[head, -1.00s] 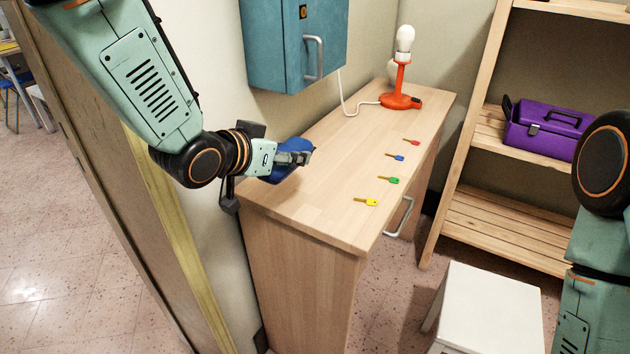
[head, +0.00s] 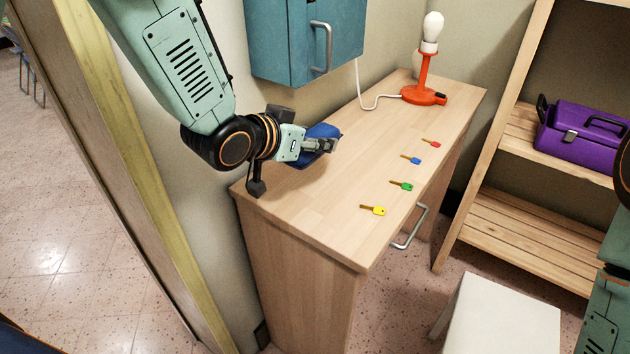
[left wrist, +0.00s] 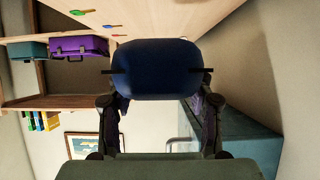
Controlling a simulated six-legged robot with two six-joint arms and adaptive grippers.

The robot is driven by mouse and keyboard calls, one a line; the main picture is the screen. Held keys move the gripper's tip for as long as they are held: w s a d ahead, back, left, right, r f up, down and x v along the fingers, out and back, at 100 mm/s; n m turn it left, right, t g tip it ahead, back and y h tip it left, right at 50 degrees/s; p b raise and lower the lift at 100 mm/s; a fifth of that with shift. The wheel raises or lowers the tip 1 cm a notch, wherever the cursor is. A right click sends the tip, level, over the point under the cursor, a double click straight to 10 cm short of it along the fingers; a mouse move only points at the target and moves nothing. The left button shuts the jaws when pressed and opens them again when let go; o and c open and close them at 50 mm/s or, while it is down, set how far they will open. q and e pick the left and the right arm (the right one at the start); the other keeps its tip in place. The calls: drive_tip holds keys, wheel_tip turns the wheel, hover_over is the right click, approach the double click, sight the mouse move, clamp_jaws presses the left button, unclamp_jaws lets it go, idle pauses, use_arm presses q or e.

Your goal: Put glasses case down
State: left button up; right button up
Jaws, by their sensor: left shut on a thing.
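A dark blue glasses case (left wrist: 155,70) is held between the fingers of my left gripper (head: 328,146). The case (head: 320,131) also shows in the head view, partly hidden behind the gripper. It is over the far-left part of the wooden desk top (head: 310,210), near the wall. I cannot tell whether it touches the desk. In the left wrist view the left gripper's fingers (left wrist: 157,72) sit on either side of the case. My right gripper is out of view; only part of my right arm shows at the right edge.
Several coloured keys, including a yellow one (head: 374,210), lie along the desk's right side. An orange lamp (head: 424,94) stands at the far end. A teal wall cabinet (head: 285,40) hangs close above. A wooden shelf (head: 505,215) holds a purple toolbox (head: 580,138). A white stool (head: 505,315) stands below.

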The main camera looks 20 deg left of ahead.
use_arm(q)
drive_tip(key=b, duration=0.1)
hover_over(311, 190)
drive_tip(key=f, duration=0.5)
drive_tip(key=shift+w+a+f, duration=0.15)
drive_tip(key=shift+w+f, duration=0.1)
drive_tip(key=f, duration=0.1)
drive_tip(key=f+b, duration=0.1)
drive_tip(key=f, duration=0.1)
drive_tip(key=shift+s+f, duration=0.1)
drive_tip(key=shift+s, duration=0.2)
drive_tip(key=shift+w+f, duration=0.15)
drive_tip(key=shift+w, duration=0.15)
drive_tip(key=shift+s, duration=0.25)
drive_tip(key=o, duration=1.2)
drive_tip(key=shift+w+f, duration=0.2)
drive_tip(key=shift+s+r, duration=0.15)
drive_tip(key=shift+r, duration=0.05)
